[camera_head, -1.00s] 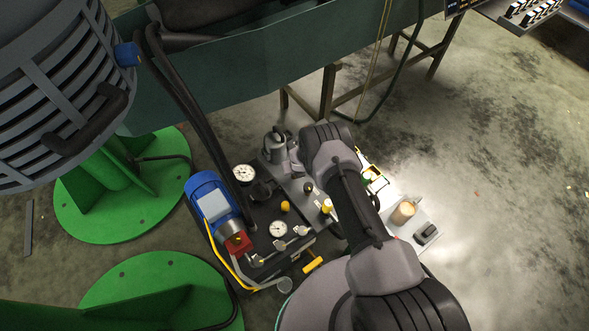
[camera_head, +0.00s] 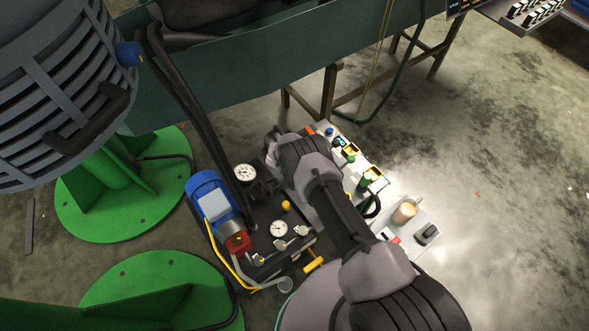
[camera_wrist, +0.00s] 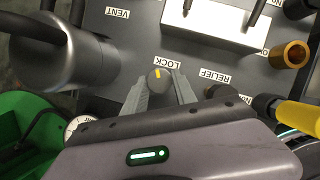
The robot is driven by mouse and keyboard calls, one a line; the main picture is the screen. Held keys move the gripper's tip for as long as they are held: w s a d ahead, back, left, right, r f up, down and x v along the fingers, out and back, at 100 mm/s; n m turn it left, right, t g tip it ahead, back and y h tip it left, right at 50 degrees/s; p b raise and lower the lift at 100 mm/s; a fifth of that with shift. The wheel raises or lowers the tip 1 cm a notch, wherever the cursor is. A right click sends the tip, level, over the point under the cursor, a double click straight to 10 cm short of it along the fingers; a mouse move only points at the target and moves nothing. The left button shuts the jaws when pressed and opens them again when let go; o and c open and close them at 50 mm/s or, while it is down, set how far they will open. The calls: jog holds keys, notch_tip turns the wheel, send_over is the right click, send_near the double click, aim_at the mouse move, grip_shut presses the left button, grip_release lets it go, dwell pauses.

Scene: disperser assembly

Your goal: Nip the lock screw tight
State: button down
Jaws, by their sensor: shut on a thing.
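In the wrist view the lock screw (camera_wrist: 160,76) is a dark round knob with a yellow mark on top, beside the LOCK label on a dark panel (camera_wrist: 140,38). My gripper (camera_wrist: 161,88) has its two grey fingers on either side of the knob and is shut on it. The knob's lower side is hidden by the gripper. In the head view my arm covers the lock screw and the fingers.
In the wrist view a grey cylinder (camera_wrist: 75,60) stands close left, and a brass fitting (camera_wrist: 291,54) and yellow handle (camera_wrist: 300,115) are at right. In the head view a blue motor (camera_head: 210,197) and a gauge (camera_head: 279,228) sit left of my arm; a beige cup (camera_head: 404,212) is at right.

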jog(key=m+g+h, duration=0.1)
jog(key=m, duration=0.3)
jog(key=shift+w+m, duration=0.15)
jog(key=shift+m, duration=0.25)
jog(key=shift+h, duration=0.3)
jog(key=shift+r, duration=0.1)
jog(key=c, duration=1)
grip_release()
jog(key=p+v, duration=1.2)
jog(key=v, duration=0.5)
jog(key=shift+w+r+p, duration=0.25)
jog(key=shift+p, duration=0.15)
